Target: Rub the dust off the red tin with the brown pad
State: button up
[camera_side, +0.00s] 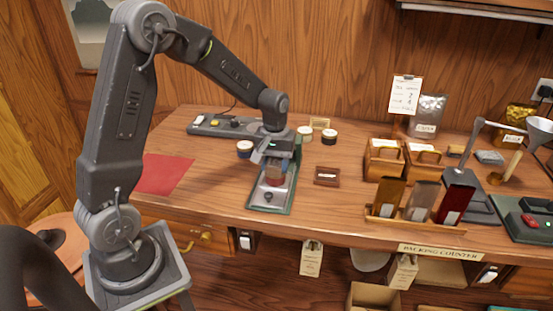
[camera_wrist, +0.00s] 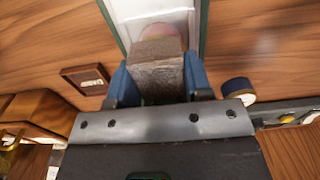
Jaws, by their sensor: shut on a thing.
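My gripper (camera_wrist: 157,82) is shut on the brown pad (camera_wrist: 158,70), a block with a rough face held between its two blue fingers. In the side view my gripper (camera_side: 272,160) is over the green-edged tray (camera_side: 284,200). A round reddish thing, seemingly the red tin (camera_side: 275,179), stands on that tray right under the gripper. In the wrist view the tin (camera_wrist: 160,31) shows a pale pinkish top just beyond the pad, which partly hides it. I cannot tell whether pad and tin touch, or how much dust is on it.
A blue tin (camera_side: 244,149), a pale-lidded tin (camera_side: 305,133) and a dark tin (camera_side: 330,137) stand near the tray. A small brown plaque (camera_side: 327,177) lies to its right. A rack of tall packets (camera_side: 415,223) stands farther right. A red sheet (camera_side: 163,175) lies left.

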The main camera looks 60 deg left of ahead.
jog(key=shift+s+d, duration=0.9)
jog(key=shift+r, duration=4.05)
